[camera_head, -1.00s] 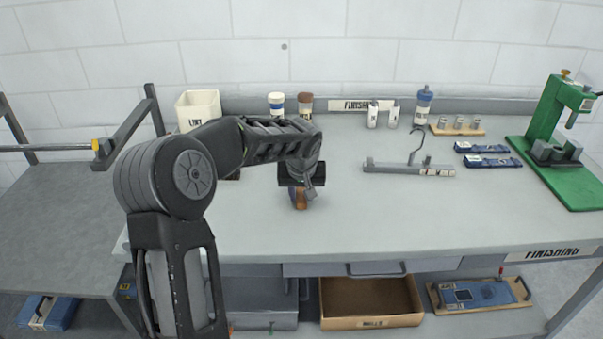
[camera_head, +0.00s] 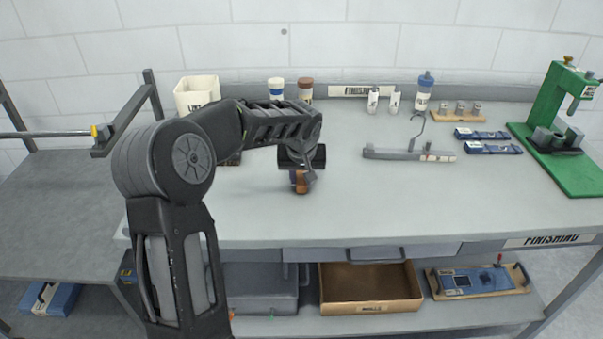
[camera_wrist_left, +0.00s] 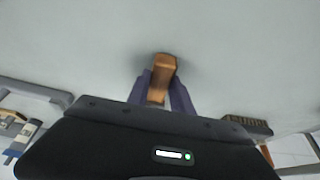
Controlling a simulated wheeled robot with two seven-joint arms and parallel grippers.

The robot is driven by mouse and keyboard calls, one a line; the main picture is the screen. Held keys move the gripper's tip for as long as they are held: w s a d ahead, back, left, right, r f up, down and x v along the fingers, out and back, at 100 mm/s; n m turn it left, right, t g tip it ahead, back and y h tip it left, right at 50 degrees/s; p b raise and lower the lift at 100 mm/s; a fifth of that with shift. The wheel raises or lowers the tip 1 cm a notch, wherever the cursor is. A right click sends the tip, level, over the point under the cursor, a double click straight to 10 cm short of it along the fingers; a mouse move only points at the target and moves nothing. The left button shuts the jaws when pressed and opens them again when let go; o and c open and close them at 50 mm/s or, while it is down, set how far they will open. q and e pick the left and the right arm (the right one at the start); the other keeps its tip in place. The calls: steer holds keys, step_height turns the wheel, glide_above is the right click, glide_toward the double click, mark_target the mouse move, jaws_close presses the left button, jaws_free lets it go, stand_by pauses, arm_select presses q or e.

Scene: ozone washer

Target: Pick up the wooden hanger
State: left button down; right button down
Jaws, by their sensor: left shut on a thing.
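My left gripper (camera_head: 300,178) is over the middle of the workbench, its fingers pointing down. It is shut on a small brown wooden piece (camera_wrist_left: 161,72), seen end-on between two purplish fingers in the left wrist view. The piece also shows below the gripper in the head view (camera_head: 300,187). Most of it is hidden, so I cannot tell its full shape or whether it touches the bench. A grey hanger-like bar with a hook (camera_head: 410,154) lies on the bench to the right, apart from the gripper. My right gripper is not in view.
The workbench (camera_head: 400,210) is clear in front and right of the gripper. Bottles (camera_head: 424,92) and a white container (camera_head: 197,93) stand at the back. A green press (camera_head: 550,130) stands at the far right. Below are an open brown box (camera_head: 368,288) and a tool board (camera_head: 478,281).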

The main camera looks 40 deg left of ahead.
arm_select(q)
step_height(320, 180, up, 10)
steer(key=shift+f+b, duration=0.25)
steer(key=shift+b, duration=0.15)
stand_by(0.7)
